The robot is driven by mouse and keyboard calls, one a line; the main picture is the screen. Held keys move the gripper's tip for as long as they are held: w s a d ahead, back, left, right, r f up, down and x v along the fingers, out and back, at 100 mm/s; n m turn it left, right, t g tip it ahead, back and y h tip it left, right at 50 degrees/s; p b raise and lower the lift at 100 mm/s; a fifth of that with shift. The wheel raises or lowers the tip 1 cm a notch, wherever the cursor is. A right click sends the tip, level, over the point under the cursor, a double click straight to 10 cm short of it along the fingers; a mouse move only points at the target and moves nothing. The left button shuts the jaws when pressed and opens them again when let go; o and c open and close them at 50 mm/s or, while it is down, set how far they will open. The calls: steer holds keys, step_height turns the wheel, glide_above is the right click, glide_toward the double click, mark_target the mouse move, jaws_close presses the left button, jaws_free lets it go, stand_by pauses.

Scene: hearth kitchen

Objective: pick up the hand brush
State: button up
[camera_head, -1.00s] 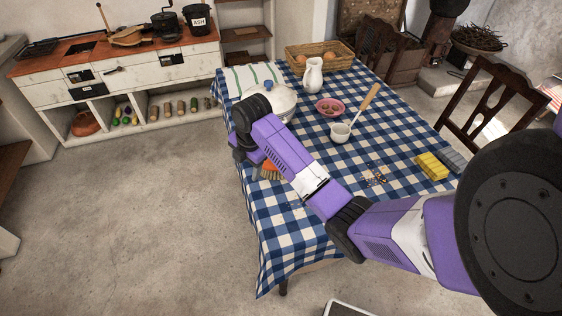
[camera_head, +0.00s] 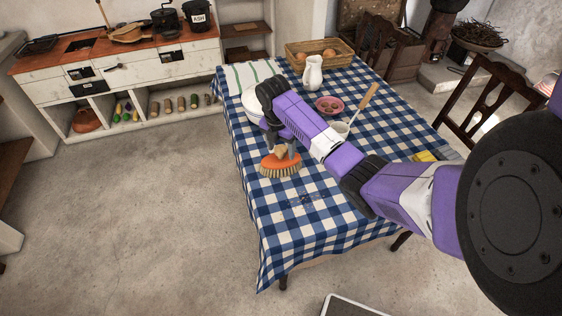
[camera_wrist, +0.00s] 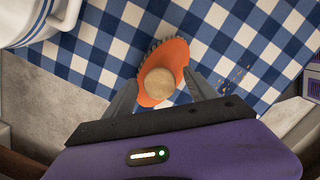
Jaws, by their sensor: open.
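The hand brush (camera_head: 281,164) lies on the blue checked tablecloth near the table's left edge in the head view. It has an orange body, pale bristles along its lower side and a round wooden knob. In the wrist view the hand brush (camera_wrist: 176,54) shows from above, with its wooden knob (camera_wrist: 159,84) between the fingers. My gripper (camera_wrist: 162,84) is open, with one finger on each side of the knob. I cannot tell whether either finger touches it. In the head view my arm hides part of the gripper just above the brush.
A white pot (camera_head: 252,105), partly hidden by my arm, stands behind the brush. The cloth (camera_head: 276,228) in front is mostly clear.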

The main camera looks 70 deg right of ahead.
steer(key=shift+f, duration=0.4)
steer(key=shift+c, duration=0.5)
jaws_close()
steer(key=shift+r, duration=0.1)
step_height(320, 180, up, 20)
steer(key=p, duration=0.5)
